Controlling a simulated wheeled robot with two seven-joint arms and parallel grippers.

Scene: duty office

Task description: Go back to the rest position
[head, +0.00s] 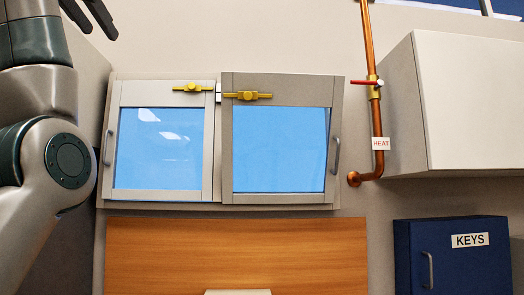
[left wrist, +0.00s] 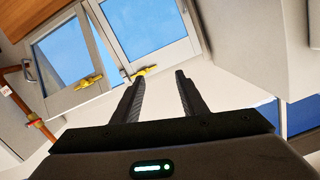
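My left gripper (head: 90,18) is raised at the upper left of the head view, with its dark fingers apart and nothing between them. The left wrist view also shows its two fingers (left wrist: 158,98) spread and empty. My left arm fills the left edge of the head view. My right gripper does not show in either view. Brass latches (head: 193,87) and (head: 247,95) sit at the top of the frames.
A copper pipe (head: 369,50) with a red-handled valve and a HEAT label runs down the wall. A pale wall cabinet (head: 470,100) juts out at the right. A blue KEYS box (head: 455,270) is at the lower right. A wooden panel (head: 235,255) is below the window.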

